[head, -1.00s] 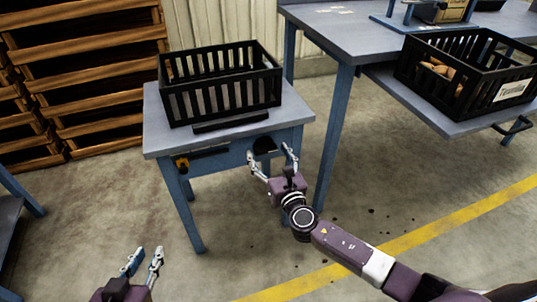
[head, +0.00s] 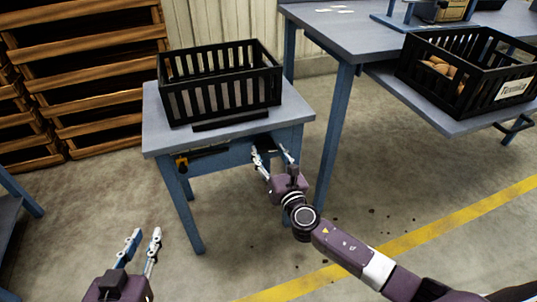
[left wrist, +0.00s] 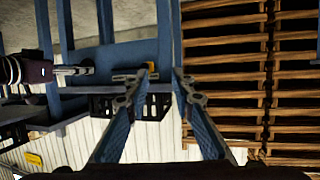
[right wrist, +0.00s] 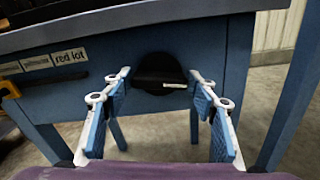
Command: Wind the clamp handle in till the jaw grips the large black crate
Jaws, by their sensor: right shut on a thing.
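The large black crate (head: 222,85) stands on the small blue-grey table (head: 165,138). The clamp jaw, a black bar (head: 231,124), lies along the crate's near side; I cannot tell whether they touch. The clamp handle, a round black knob with a pale grip (right wrist: 160,68), is on the table's front apron. My right gripper (head: 271,152) is at the handle and shut on it, its fingers on either side; the fingers partly hide it in the head view. My left gripper (head: 144,236) is open and empty, low and left of the table.
A taller workbench (head: 345,45) with a lower shelf stands to the right and holds another black crate of potatoes (head: 480,75). Wooden pallet racks (head: 85,75) stand at the left. The floor in front is clear.

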